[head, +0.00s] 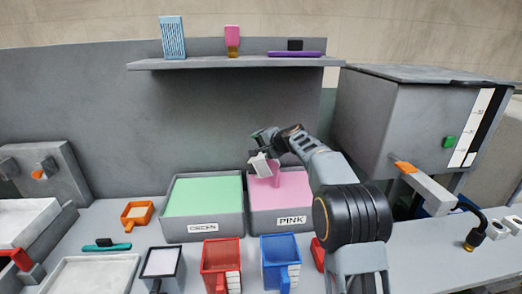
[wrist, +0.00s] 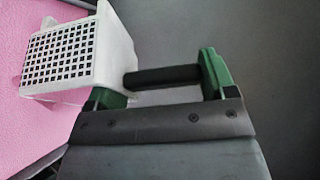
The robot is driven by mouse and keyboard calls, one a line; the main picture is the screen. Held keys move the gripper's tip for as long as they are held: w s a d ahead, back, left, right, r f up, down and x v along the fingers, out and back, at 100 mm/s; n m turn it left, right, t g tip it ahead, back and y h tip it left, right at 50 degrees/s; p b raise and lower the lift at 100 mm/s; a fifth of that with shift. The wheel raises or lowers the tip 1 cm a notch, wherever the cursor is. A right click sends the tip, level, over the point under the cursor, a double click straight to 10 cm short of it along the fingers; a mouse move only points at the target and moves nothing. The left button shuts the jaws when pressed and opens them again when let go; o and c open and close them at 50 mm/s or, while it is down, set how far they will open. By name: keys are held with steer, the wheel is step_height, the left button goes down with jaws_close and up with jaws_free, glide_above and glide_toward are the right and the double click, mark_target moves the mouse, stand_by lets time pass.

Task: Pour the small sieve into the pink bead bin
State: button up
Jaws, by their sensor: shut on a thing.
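My gripper (head: 266,140) is shut on the dark handle (wrist: 165,77) of the small white sieve (head: 259,162). The sieve is above the back left part of the pink bead bin (head: 290,221), which is labelled PINK and filled with pink. In the wrist view the sieve (wrist: 75,52) is tilted, with its square-holed mesh facing the camera and pink behind it. A pink patch (head: 268,174) shows just below the sieve in the head view; I cannot tell whether it is falling beads. The inside of the sieve is hidden.
The green bin (head: 203,196) stands left of the pink one. Red (head: 220,262) and blue (head: 279,258) scoop-like containers stand in front. A shelf (head: 235,62) hangs above the bins. A large grey machine (head: 385,120) stands at right. My arm covers part of the bench.

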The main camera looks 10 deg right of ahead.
steer(key=shift+s+d+f+m+t+y+b, duration=0.15)
steer(key=shift+s+d+t+y+b, duration=0.25)
steer(key=shift+b, duration=2)
steer(key=shift+s+d+m+t+y+b, duration=0.15)
steer(key=shift+d+t+y+b, duration=0.4)
steer(key=shift+b, duration=1.8)
steer(key=d+b, duration=0.1)
steer(key=b, duration=0.3)
steer(key=s+d+t+y+b, duration=0.1)
steer(key=b, duration=0.3)
steer(key=shift+s+f+m+t, duration=0.1)
steer(key=shift+f+m+t, duration=0.15)
steer(key=shift+m, duration=0.15)
steer(key=d+t+y+b, duration=0.1)
steer(key=b, duration=0.3)
steer(key=s+d+m+t+b, duration=0.1)
steer(key=b, duration=0.4)
steer(key=s+d+m+t+y+b, duration=0.1)
steer(key=d+t+b, duration=0.1)
steer(key=b, duration=0.2)
steer(key=shift+s+f+y, duration=0.15)
steer(key=shift+f+y, duration=0.2)
steer(key=shift+f, duration=0.05)
steer(key=shift+r, duration=0.15)
steer(key=shift+r, duration=0.1)
